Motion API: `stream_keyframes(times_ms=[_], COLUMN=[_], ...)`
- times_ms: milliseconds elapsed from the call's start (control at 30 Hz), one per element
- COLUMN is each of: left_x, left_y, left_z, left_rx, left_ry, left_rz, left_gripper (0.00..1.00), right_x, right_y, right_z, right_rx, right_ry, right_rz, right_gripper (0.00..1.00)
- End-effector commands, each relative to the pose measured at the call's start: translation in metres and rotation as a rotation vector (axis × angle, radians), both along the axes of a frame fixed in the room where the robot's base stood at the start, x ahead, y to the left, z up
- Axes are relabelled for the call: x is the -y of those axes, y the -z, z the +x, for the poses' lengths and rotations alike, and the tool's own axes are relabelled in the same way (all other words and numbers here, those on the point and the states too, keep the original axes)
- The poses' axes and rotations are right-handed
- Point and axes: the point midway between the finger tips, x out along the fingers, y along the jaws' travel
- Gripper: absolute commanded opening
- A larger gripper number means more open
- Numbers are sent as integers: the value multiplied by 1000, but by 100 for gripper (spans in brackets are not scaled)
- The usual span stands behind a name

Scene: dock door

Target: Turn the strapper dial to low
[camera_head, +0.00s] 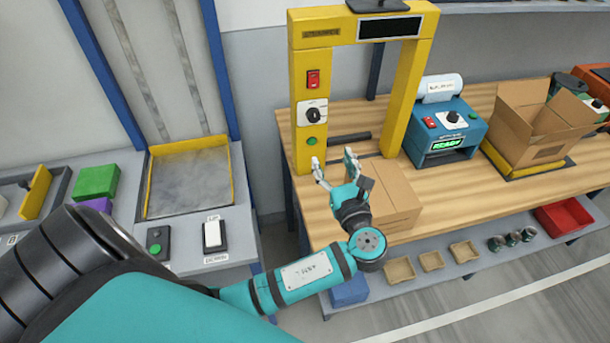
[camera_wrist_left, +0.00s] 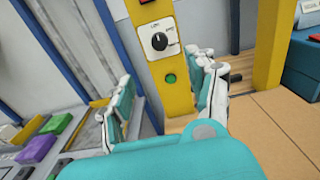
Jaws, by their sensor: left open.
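The strapper (camera_head: 302,95) is a yellow arch standing on the wooden bench. Its dial (camera_head: 313,115) is a black knob on a white plate on the left post, between a red switch (camera_head: 313,79) above and a green button (camera_head: 311,141) below. The dial also shows in the left wrist view (camera_wrist_left: 159,41), with small lettering beside it too blurred to read surely. My left gripper (camera_head: 333,168) is open and empty, in front of and below the dial, apart from it. In the wrist view its fingers (camera_wrist_left: 165,100) stand either side of the post's lower part. My right gripper is not in view.
A closed cardboard box (camera_head: 385,195) sits on the bench (camera_head: 460,190) beside my left gripper. A blue label printer (camera_head: 444,130) and an open carton (camera_head: 535,120) stand to the right. A grey counter (camera_head: 190,230) with switches is at left.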

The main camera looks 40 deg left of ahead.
Motion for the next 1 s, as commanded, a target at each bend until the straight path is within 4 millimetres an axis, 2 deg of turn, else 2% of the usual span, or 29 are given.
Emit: stream_keyframes(times_ms=[100, 200, 500, 1000], left_x=[19, 11, 3, 4], left_y=[4, 22, 78, 157], left_z=[-16, -21, -42, -91], left_rx=[1, 16, 78, 215], left_ry=[1, -3, -48, -254], left_rz=[-7, -128, -475, -1028], left_gripper=[58, 58, 58, 58], right_x=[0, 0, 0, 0], right_y=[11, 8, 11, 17], right_z=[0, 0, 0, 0], right_rx=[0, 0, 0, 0], right_ry=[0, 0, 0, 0], right_rz=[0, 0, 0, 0], right_gripper=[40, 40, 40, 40])
